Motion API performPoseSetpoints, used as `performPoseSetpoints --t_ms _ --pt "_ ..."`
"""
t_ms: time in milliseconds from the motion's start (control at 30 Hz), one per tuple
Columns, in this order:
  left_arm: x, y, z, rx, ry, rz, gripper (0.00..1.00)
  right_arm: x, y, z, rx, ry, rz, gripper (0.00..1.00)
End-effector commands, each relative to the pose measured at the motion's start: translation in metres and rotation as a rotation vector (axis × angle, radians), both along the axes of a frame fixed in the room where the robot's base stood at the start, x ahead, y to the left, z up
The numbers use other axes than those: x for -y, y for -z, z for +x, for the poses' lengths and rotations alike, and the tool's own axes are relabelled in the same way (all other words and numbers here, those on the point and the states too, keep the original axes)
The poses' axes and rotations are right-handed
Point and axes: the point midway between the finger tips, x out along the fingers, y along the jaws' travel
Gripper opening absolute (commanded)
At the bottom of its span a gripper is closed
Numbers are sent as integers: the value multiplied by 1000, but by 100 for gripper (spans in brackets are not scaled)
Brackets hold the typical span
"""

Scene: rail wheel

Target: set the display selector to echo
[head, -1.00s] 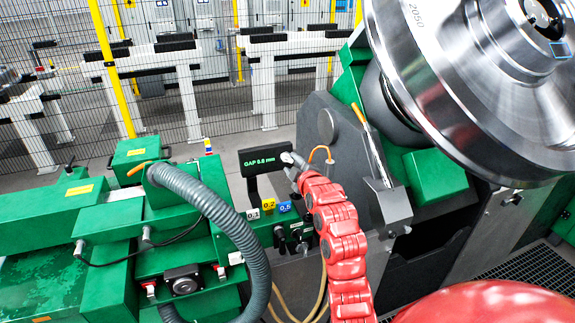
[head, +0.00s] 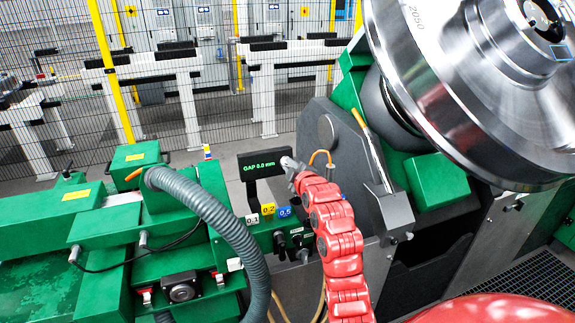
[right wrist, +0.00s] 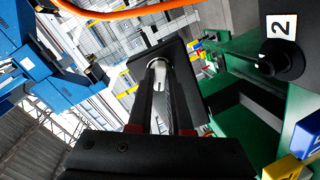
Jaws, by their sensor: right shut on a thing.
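The display (head: 261,165) is a black box on a post, with green text that begins with GAP; its digits are small. My right gripper (head: 287,162), on the red arm, is at the display's right end. In the right wrist view the two dark fingers of my right gripper (right wrist: 160,100) are shut on a pale round knob (right wrist: 158,66) on the end of the black display box (right wrist: 185,70). The fingers partly hide the knob, and I cannot read its setting. No "echo" mark is legible. My left gripper is not in view.
Blocks marked 0.1 (head: 253,219), 0.2 (head: 268,209) and 0.5 (head: 286,212) sit on the green machine below the display. A black dial marked 2 (right wrist: 281,62) is close by. A grey hose (head: 225,220) and the large steel wheel (head: 455,80) flank the arm.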

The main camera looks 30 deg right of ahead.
Motion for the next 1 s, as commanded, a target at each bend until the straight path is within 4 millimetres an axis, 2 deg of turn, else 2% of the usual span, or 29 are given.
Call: performPoseSetpoints --t_ms 167,467,767,1000 --pt "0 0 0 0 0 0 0 0 1 0 1 2 10 0" --pt "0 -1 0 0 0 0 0 0 0 0 87 80 367 0" --pt "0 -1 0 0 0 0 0 0 1 0 93 87 398 0" --pt "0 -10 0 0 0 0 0 0 1 0 169 158 720 0"
